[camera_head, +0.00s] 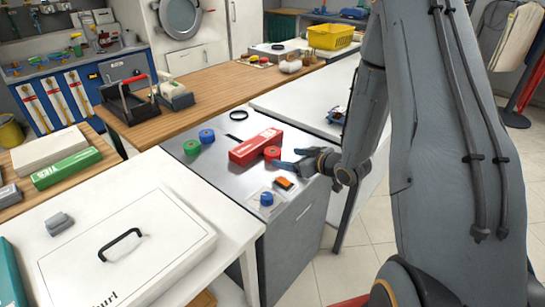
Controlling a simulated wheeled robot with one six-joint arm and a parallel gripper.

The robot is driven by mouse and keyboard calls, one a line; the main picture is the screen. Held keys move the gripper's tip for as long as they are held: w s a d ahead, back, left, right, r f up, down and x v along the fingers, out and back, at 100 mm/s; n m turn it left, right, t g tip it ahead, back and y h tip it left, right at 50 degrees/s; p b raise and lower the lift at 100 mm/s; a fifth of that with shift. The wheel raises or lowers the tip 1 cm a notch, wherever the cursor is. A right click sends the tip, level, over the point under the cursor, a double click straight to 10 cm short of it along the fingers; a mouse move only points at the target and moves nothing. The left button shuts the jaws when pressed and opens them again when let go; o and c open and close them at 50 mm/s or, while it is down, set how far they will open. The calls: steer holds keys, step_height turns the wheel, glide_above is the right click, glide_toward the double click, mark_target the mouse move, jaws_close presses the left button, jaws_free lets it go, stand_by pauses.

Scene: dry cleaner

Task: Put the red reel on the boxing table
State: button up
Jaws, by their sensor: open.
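The red reel (272,153) stands on the grey-topped cabinet (228,165), at the near end of a long red box (250,147). My gripper (284,160) is open just right of the red reel, with its fingers pointing left toward it. I cannot tell whether a finger touches the reel. Nothing shows between the fingers. No label marks the boxing table; a white table (180,175) at the lower left bears a large white lidded box (130,255) with a black handle.
A green reel (191,147) and a blue reel (206,136) stand left of the red box. Another blue reel (266,199) and an orange-and-black item (284,183) lie near the cabinet's front edge. A wooden counter (215,85) runs behind. My arm hides much of the right.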

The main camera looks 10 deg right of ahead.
mark_target(277, 154)
steer(key=shift+p+x, duration=0.4)
steer(key=shift+x, duration=1.05)
steer(key=p+x, duration=0.1)
steer(key=x, duration=0.4)
steer(key=shift+r+p, duration=0.15)
steer(key=shift+p, duration=0.2)
steer(key=c, duration=1.3)
steer(key=shift+o, duration=0.2)
steer(key=shift+r, duration=0.1)
